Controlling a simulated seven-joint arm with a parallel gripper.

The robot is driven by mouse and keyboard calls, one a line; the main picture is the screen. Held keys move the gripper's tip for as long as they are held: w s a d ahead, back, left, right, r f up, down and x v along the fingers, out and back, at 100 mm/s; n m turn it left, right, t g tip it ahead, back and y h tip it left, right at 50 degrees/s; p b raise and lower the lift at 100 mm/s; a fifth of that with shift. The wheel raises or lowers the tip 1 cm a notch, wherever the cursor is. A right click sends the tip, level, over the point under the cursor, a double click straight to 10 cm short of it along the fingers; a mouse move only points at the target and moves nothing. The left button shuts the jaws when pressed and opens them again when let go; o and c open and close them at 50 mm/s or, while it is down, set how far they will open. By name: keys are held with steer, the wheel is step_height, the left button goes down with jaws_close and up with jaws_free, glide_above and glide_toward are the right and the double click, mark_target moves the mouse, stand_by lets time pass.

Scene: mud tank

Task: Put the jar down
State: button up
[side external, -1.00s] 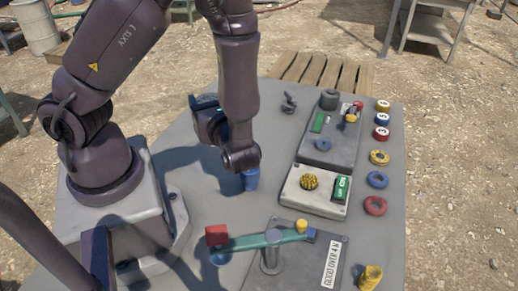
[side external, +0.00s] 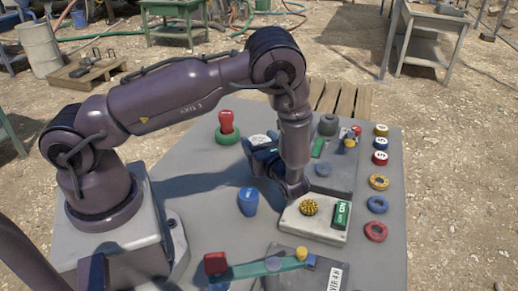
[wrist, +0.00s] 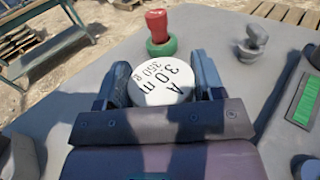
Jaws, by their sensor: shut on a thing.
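The jar (wrist: 165,84) has a round white top with black lettering, "A 3.0 m 350 g", facing the wrist camera. My gripper (wrist: 163,88) is shut on it, one finger on each side. In the side view the white top (side external: 260,141) shows at the far side of my gripper (side external: 266,157), left of the grey device panel. The jar's lower part is hidden, so I cannot tell whether it touches the table.
A red-handled plunger with a green base (side external: 227,128) stands behind left. A blue cup (side external: 248,202) stands in front. A switch panel with a yellow knob (side external: 309,207) lies right. Several coloured rings (side external: 379,181) line the right edge. The table's left middle is clear.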

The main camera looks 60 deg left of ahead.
steer(key=shift+f, duration=1.05)
steer(key=shift+f, duration=0.1)
steer(key=o, duration=1.2)
steer(key=shift+s, duration=0.1)
steer(key=shift+c, duration=0.2)
